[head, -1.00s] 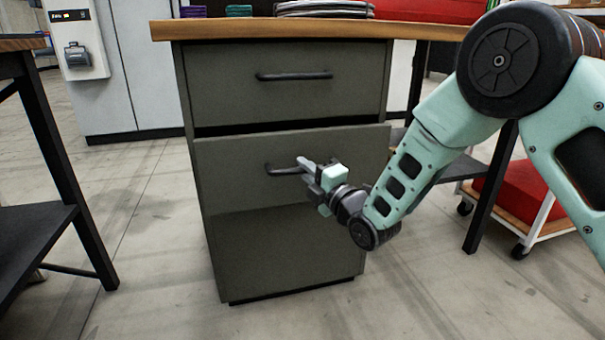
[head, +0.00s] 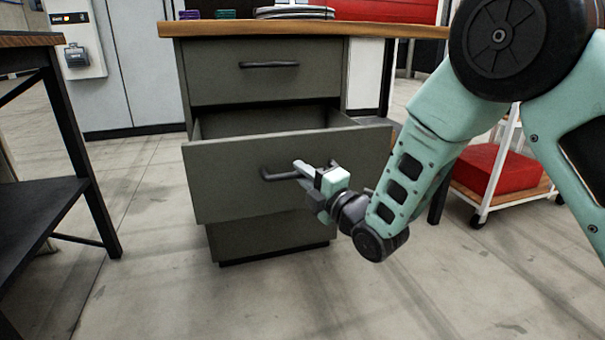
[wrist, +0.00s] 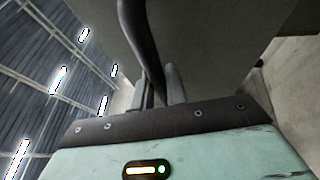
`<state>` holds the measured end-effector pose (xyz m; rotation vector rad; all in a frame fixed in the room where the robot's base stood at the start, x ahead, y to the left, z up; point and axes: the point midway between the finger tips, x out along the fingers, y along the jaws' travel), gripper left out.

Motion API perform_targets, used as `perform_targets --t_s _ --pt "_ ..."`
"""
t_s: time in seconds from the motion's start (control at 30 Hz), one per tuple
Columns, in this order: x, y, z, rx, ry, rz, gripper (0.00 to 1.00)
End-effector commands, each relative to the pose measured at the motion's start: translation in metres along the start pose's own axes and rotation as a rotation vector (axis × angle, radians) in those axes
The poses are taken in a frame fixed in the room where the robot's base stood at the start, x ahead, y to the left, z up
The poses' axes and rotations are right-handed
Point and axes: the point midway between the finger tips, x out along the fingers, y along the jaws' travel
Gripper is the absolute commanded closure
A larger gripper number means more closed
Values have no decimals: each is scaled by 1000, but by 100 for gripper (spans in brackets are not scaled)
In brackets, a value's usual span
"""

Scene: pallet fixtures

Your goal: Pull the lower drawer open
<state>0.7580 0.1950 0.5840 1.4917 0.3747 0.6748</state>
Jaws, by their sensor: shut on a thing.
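The lower drawer (head: 240,205) of the grey cabinet is pulled well out, and its open top and inner space show behind its front. Its dark bar handle (head: 275,175) is on the drawer front. My gripper (head: 305,172) is shut on the right part of this handle. In the wrist view the handle (wrist: 140,40) runs down between the fingers (wrist: 160,92) close to the drawer front (wrist: 215,45). The upper drawer (head: 265,75) is closed, with its own dark handle (head: 268,65).
A wooden worktop (head: 300,28) lies over the cabinet. A dark-framed table (head: 75,140) stands at the left. A white cart with a red load (head: 490,170) stands at the right. The floor (head: 150,270) in front of the cabinet is clear.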

Motion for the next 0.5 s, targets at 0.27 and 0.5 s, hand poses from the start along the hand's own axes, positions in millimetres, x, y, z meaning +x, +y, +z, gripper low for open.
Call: perform_targets --t_s 0.27,0.5 --pt "-2 -1 0 0 -2 -3 100" --pt "-1 -1 0 0 -2 -2 64"
